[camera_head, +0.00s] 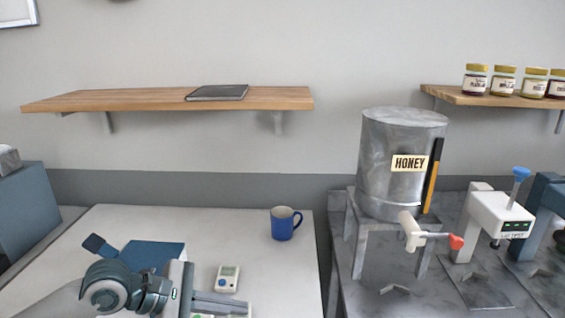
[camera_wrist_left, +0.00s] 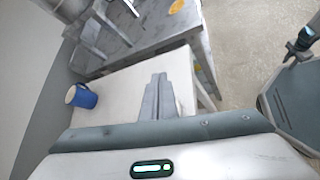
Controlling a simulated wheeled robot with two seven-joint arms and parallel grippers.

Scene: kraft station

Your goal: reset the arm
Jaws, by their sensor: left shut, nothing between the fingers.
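My left arm comes in at the lower left of the head view. My left gripper (camera_head: 245,305) is low over the white table (camera_head: 190,225), its fingers pointing right. The fingers are shut with nothing between them. In the left wrist view the closed fingers (camera_wrist_left: 158,80) show against the white table, with the blue mug (camera_wrist_left: 82,96) well to their left.
A blue mug (camera_head: 285,223) stands at the table's back right. A small white device (camera_head: 228,278) lies close behind my left gripper. A metal honey tank (camera_head: 385,165) stands on the grey bench to the right. A wooden shelf (camera_head: 130,100) holds a dark book (camera_head: 217,92).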

